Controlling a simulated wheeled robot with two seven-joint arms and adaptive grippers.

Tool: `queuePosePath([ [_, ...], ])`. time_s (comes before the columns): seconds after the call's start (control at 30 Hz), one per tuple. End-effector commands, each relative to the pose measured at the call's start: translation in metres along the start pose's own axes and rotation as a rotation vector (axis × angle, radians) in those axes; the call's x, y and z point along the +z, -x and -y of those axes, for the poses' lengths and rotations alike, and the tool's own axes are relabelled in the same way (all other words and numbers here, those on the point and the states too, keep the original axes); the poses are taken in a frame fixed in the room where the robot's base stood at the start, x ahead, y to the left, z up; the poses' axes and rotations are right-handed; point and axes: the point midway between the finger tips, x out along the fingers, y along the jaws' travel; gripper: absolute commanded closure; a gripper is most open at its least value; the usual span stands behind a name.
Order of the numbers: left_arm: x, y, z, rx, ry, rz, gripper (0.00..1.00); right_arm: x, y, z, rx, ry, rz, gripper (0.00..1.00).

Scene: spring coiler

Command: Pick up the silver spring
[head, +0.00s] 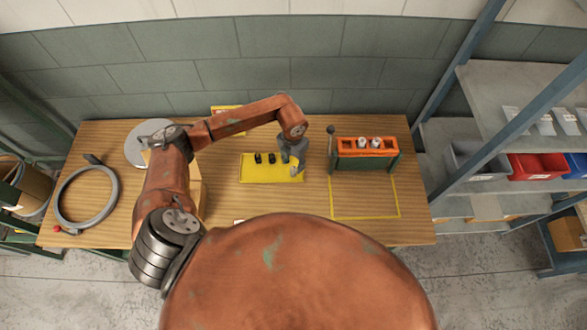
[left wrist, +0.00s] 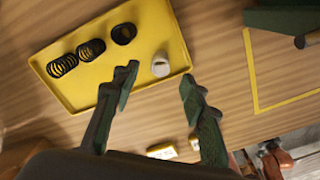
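The silver spring (left wrist: 160,66) stands near the edge of the yellow tray (left wrist: 75,92) in the left wrist view. It appears pale and short, apart from the black springs. My left gripper (left wrist: 159,76) is open, with its two fingers spread and the silver spring showing in line with the gap between their tips. I cannot tell how far above the tray the tips are. In the head view my left gripper (head: 297,160) is over the right end of the yellow tray (head: 252,177) and hides part of it. My right gripper is not in view.
Several black springs (left wrist: 90,49) lie on the tray. A green and orange holder (head: 366,155) with pale pieces stands to its right, behind a yellow outlined area (head: 330,208). A grey ring (head: 62,205) lies at the left. Shelving with bins (head: 540,166) stands right of the table.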

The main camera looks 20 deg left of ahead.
Motion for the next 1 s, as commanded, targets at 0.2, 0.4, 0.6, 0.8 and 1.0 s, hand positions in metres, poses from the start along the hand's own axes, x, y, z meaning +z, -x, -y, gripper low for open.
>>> queuePosePath([
  [0.2, -0.001, -0.030, 0.002, -0.003, 0.000, -0.003, 0.60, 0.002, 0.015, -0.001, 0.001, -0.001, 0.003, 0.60],
  [0.4, -0.001, -0.048, 0.001, -0.002, -0.002, -0.001, 0.60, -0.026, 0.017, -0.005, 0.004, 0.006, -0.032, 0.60],
  [0.6, 0.000, -0.049, 0.001, -0.002, -0.003, 0.000, 0.60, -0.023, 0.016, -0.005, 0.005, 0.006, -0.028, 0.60],
  [0.8, 0.000, -0.049, 0.001, -0.002, -0.002, 0.000, 0.73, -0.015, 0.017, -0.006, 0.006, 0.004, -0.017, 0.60],
  [1.0, 0.000, -0.048, 0.001, -0.002, -0.002, 0.000, 0.87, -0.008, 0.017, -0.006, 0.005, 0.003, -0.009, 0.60],
])
